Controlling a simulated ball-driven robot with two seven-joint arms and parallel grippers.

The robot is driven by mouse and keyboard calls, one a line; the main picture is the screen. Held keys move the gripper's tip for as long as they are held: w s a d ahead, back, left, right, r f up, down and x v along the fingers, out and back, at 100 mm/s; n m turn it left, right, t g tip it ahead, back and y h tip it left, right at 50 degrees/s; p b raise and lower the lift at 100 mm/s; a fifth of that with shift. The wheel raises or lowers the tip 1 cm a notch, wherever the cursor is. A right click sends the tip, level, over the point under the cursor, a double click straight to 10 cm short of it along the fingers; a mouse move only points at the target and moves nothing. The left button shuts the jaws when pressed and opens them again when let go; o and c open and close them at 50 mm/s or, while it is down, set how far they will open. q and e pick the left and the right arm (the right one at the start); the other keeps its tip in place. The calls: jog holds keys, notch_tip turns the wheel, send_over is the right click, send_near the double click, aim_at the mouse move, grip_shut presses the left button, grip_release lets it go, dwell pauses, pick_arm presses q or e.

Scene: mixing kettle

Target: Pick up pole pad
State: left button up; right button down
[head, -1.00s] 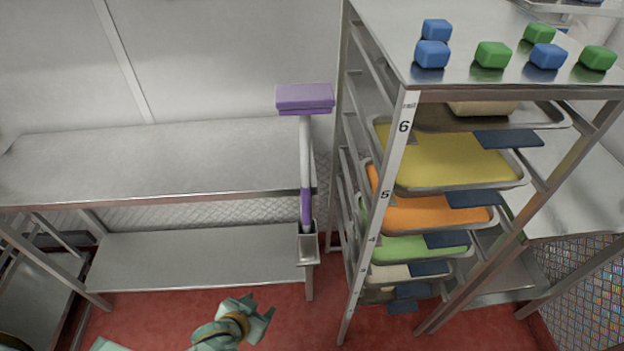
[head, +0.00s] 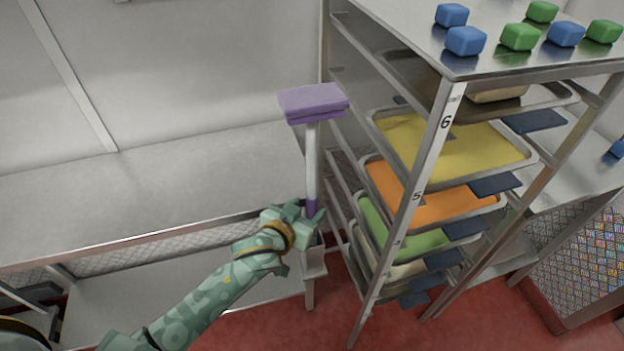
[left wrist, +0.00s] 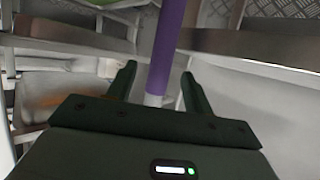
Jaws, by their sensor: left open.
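The pole pad has a purple block head (head: 313,102) on a white pole with a purple lower part. In the head view it stands upright, its lower end in a metal holder (head: 313,262) at the table's corner. My left gripper (head: 308,212) is at the purple lower part of the pole. In the left wrist view the purple pole (left wrist: 166,50) passes between the two open fingers (left wrist: 158,85) of my left gripper. The fingers stand apart from the pole, with a gap on both sides. My right gripper is not in view.
A steel table (head: 150,195) with a lower shelf stands left of the pole. A rack (head: 430,190) close on the right holds trays of yellow, orange and green contents. Blue and green blocks (head: 519,37) lie on its top. The floor is red.

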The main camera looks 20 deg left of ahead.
aim_at(310, 206)
pick_arm(q)
jog(key=b+x, duration=0.1)
jog(key=x, duration=0.4)
jog(key=shift+b, duration=0.35)
jog(key=shift+w, duration=0.1)
jog(key=shift+r, duration=0.1)
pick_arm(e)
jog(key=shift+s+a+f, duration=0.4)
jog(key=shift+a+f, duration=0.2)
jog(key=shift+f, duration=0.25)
pick_arm(q)
jog(key=c, duration=1)
grip_shut()
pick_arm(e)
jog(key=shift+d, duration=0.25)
